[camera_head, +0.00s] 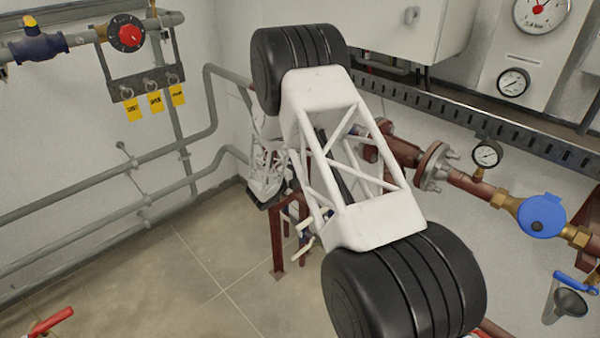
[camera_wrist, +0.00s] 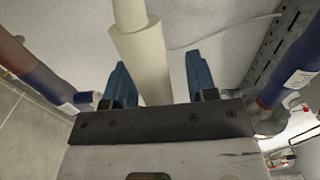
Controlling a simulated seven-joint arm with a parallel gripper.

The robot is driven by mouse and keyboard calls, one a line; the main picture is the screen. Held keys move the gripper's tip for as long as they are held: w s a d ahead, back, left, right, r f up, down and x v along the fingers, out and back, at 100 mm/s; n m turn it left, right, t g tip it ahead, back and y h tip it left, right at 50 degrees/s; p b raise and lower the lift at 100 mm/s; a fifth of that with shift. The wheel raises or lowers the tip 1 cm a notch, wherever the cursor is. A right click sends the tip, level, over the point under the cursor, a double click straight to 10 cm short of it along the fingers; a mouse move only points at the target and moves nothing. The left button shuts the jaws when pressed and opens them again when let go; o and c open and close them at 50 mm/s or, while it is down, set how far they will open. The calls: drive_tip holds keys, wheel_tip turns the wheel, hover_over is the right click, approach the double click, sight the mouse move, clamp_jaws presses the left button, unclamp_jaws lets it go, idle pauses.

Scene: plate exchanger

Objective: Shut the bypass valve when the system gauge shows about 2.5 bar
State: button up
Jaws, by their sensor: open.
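My gripper (camera_wrist: 157,66) is open, its two blue fingers standing apart in the wrist view. A cream pipe (camera_wrist: 141,50) shows beyond and between them; I see no grip on it. In the head view my arm hides most of the gripper's area. A large gauge (camera_head: 541,12) with a red needle and a smaller gauge (camera_head: 513,82) sit on a panel at the upper right. A third gauge (camera_head: 487,154) stands on the red-brown pipe. Which one is the system gauge, and the readings, I cannot tell. I cannot identify the bypass valve for certain; it may be hidden.
A blue round meter (camera_head: 541,217) and a blue lever (camera_head: 575,284) are at the right, above a dark funnel (camera_head: 570,303). A red handle (camera_head: 50,322) is at the lower left. Grey pipes (camera_head: 100,223) run along the left wall. The tiled floor (camera_head: 170,285) is open there.

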drive_tip(key=v, duration=0.7)
drive_tip(key=shift+s+a, duration=0.25)
drive_tip(key=shift+a, duration=0.05)
drive_tip(key=shift+d+r, duration=0.1)
drive_tip(key=shift+r, duration=0.05)
drive_tip(key=s+d+r+m+g+y, duration=0.2)
drive_tip(key=s+d+r+m+g, duration=0.9)
drive_tip(key=s+d+r+m, duration=1.1)
drive_tip(key=s+d+r+m+y, duration=0.1)
drive_tip(key=s+r+m+y, duration=0.2)
drive_tip(key=s+m, duration=0.4)
drive_tip(key=s+d+r+m+y, duration=0.1)
drive_tip(key=s+r+m+y, duration=0.2)
drive_tip(key=s+m, duration=0.5)
drive_tip(key=s+d+r+m+y, duration=0.1)
drive_tip(key=s+r+m+y, duration=0.2)
drive_tip(key=s+m, duration=0.5)
drive_tip(key=shift+s+d+r+t+y, duration=0.3)
drive_tip(key=shift+s+y, duration=0.6)
drive_tip(key=shift+s, duration=3.85)
